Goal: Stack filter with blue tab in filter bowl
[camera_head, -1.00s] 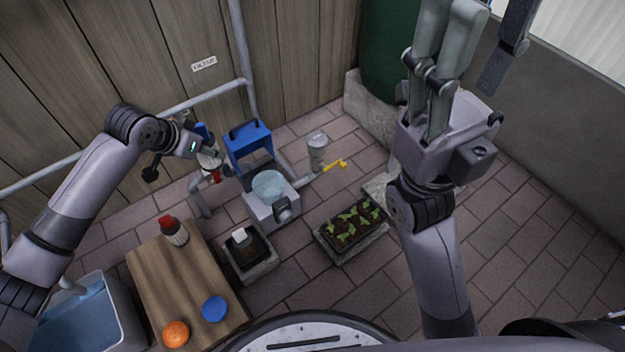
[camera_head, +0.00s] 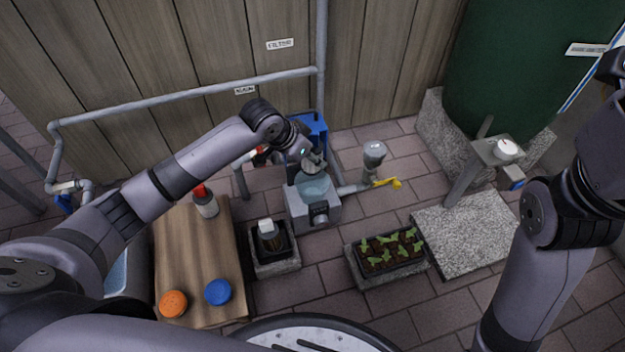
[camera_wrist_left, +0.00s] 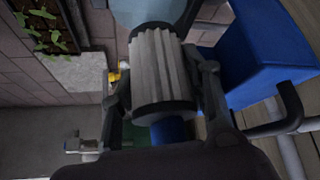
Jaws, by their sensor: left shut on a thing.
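My left gripper (camera_head: 312,166) is at the filter housing, directly over the pale blue filter bowl (camera_head: 314,190). In the left wrist view, my left gripper (camera_wrist_left: 165,85) is shut on a ribbed grey-white filter (camera_wrist_left: 160,68). A blue tab (camera_wrist_left: 172,130) shows at the filter's near end. The bowl's pale blue surface (camera_wrist_left: 148,10) shows just beyond the filter's far end. I cannot tell whether the filter touches the bowl. My right arm is at the right, and its gripper is out of the picture.
A blue lid or box (camera_head: 310,130) stands right behind the bowl. A grey cylinder (camera_head: 374,158) and yellow lever (camera_head: 386,183) are to its right. A wooden table (camera_head: 197,255) with a red-capped bottle (camera_head: 205,201) is left. A planter (camera_head: 390,252) is at front right.

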